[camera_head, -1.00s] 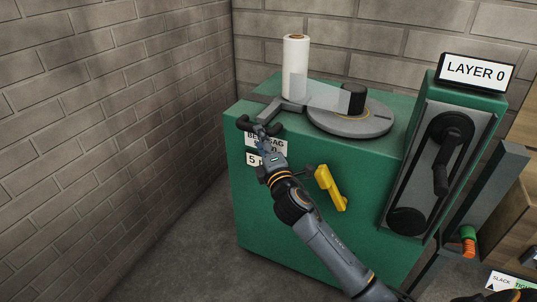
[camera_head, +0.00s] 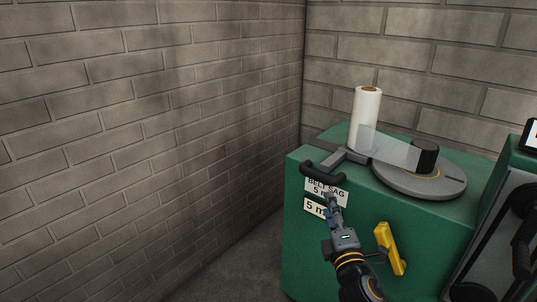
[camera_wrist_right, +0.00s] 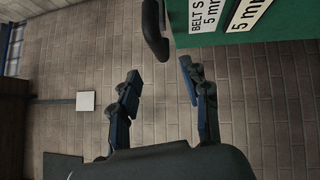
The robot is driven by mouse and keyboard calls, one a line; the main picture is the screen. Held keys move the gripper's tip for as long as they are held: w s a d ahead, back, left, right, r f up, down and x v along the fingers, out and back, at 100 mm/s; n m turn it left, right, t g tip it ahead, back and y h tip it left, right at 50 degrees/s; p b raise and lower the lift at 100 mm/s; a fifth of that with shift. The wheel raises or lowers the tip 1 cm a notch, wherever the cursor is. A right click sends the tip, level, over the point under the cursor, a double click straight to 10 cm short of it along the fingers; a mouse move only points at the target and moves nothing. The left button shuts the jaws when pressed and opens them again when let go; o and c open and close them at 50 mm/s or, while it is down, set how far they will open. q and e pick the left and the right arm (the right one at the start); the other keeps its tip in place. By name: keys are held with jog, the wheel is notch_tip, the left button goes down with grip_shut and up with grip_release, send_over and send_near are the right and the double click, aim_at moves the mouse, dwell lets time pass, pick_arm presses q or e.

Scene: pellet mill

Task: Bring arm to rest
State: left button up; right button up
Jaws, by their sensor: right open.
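My right gripper (camera_head: 334,205) is in front of the green machine (camera_head: 325,258), just below its black handle (camera_head: 322,174) and over the belt sag labels. In the right wrist view the two fingers of my right gripper (camera_wrist_right: 160,92) stand apart with nothing between them. The black handle (camera_wrist_right: 155,35) is beyond the fingertips there, apart from them. The "BELT SAG" label (camera_wrist_right: 205,12) shows at the top. My left gripper is not in either view.
A white film roll (camera_head: 365,120) and a grey turntable (camera_head: 430,187) stand on the machine top. A yellow lever (camera_head: 390,250) is on its front, right of my arm. A brick wall (camera_head: 150,130) fills the left. Some floor (camera_head: 250,255) is clear.

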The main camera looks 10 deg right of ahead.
jog(key=s+a+f+m+g, duration=0.1)
jog(key=s+f+m+g, duration=0.65)
jog(key=f, duration=0.65)
jog(key=s+a+f+m+g, duration=0.1)
jog(key=s+f+m+g, duration=0.35)
jog(key=s+f, duration=0.8)
pick_arm(q)
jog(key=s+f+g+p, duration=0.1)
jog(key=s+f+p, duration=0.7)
jog(key=p, duration=0.4)
pick_arm(e)
jog(key=s+a+f+m+g+y, duration=0.35)
jog(key=s+f+g, duration=0.25)
jog(key=s+f, duration=1.15)
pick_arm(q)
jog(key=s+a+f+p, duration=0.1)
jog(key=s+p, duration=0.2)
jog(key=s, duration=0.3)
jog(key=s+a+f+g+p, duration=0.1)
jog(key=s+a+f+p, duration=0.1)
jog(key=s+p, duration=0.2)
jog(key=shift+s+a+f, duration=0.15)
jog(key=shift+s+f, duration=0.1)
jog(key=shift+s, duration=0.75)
pick_arm(e)
jog(key=s+d+f+h, duration=0.1)
jog(key=s+d, duration=0.1)
jog(key=s, duration=1.1)
jog(key=shift+s+f, duration=0.15)
jog(key=shift+f, duration=0.2)
